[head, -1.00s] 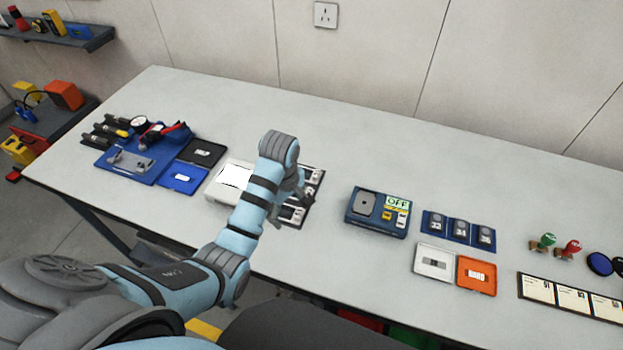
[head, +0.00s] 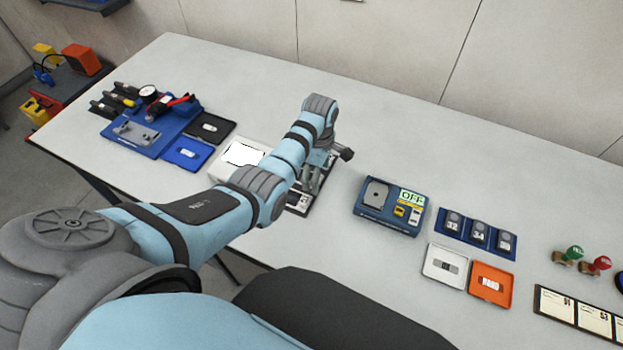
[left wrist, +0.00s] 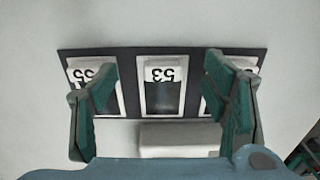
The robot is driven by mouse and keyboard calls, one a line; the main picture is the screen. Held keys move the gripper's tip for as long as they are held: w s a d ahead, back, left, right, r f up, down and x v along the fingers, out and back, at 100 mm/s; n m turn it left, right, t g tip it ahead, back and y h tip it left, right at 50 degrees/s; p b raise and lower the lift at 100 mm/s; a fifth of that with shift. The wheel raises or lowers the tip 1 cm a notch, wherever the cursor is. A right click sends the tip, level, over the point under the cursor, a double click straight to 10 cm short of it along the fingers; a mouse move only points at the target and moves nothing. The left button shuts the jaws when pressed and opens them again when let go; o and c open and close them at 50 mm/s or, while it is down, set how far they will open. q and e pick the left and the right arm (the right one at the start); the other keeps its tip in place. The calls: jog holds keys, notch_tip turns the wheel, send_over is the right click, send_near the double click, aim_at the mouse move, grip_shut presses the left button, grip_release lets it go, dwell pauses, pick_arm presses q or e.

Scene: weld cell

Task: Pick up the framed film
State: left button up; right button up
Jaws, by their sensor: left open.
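Several framed films lie in a row on a black strip (left wrist: 125,60) in the left wrist view. The middle framed film (left wrist: 162,98) has a white frame, a dark window and a label that seems to read 53, upside down. The left one (left wrist: 78,72) seems to read 55; the right one (left wrist: 244,64) is partly hidden by a finger. My left gripper (left wrist: 162,108) is open above the strip, its green fingers either side of the middle film, with nothing between them. In the head view my left gripper (head: 312,178) hides much of the strip. My right gripper is not in view.
A white box with a bright panel (head: 243,153) stands left of the strip. A blue device reading OFF (head: 390,207) stands to the right, beside a blue holder with numbered pieces (head: 477,234) and white (head: 444,266) and orange (head: 491,284) trays. The back of the table is clear.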

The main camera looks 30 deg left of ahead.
pick_arm(q)
jog(key=shift+f, duration=0.6)
jog(key=shift+s+r, duration=0.15)
jog(key=shift+c, duration=1.4)
jog(key=c, duration=1.1)
jog(key=shift+r, duration=0.1)
